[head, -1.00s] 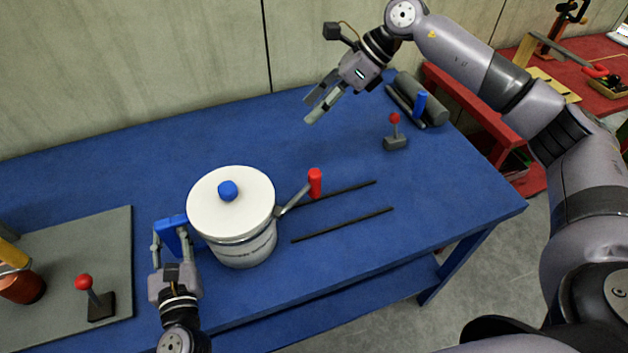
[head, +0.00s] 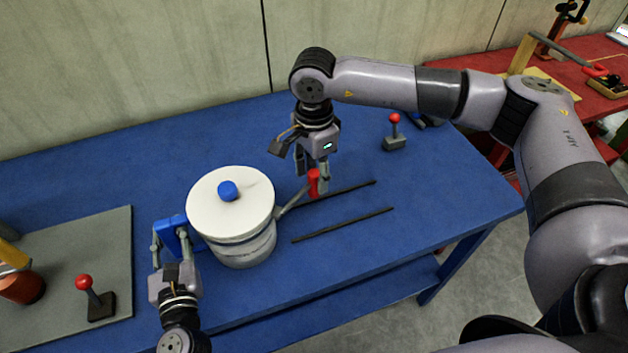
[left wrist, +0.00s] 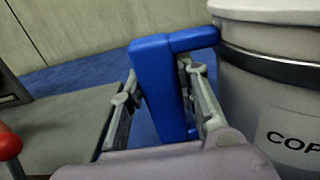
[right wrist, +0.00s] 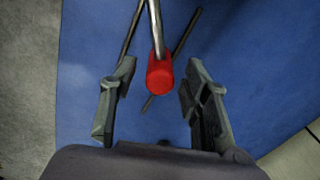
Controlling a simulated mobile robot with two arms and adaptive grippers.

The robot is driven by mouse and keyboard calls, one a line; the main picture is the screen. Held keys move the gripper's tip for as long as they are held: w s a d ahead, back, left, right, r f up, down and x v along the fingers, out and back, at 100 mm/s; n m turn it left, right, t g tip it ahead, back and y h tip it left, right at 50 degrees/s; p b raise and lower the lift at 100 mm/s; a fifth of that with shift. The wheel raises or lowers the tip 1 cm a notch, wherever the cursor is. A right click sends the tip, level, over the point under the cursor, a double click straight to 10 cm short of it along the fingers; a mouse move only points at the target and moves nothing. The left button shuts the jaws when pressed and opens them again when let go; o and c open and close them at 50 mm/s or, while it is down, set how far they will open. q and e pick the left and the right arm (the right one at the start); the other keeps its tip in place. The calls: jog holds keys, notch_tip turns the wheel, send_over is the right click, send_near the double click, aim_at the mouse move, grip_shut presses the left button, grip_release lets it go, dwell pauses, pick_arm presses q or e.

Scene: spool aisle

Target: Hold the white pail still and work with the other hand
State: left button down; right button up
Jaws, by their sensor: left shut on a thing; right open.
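The white pail (head: 240,247) stands on the blue table with a white lid and a blue knob (head: 228,190) on top. Its blue side handle (left wrist: 160,90) is between the fingers of my left gripper (head: 170,243), which is shut on it. A grey crank arm with a red grip (head: 314,183) sticks out from the pail's right side. My right gripper (head: 312,180) is open around the red grip from above. In the right wrist view the red grip (right wrist: 160,72) lies between the spread fingers, apart from both.
Two dark rods (head: 343,225) lie on the blue table (head: 130,165) right of the pail. A red-knobbed lever (head: 395,135) stands at the back right. A grey mat (head: 60,250) at left holds another red-knobbed lever (head: 94,298) and a dark red cup (head: 22,287).

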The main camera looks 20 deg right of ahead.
jog(key=shift+f, duration=1.55)
jog(key=shift+c, duration=0.2)
grip_shut()
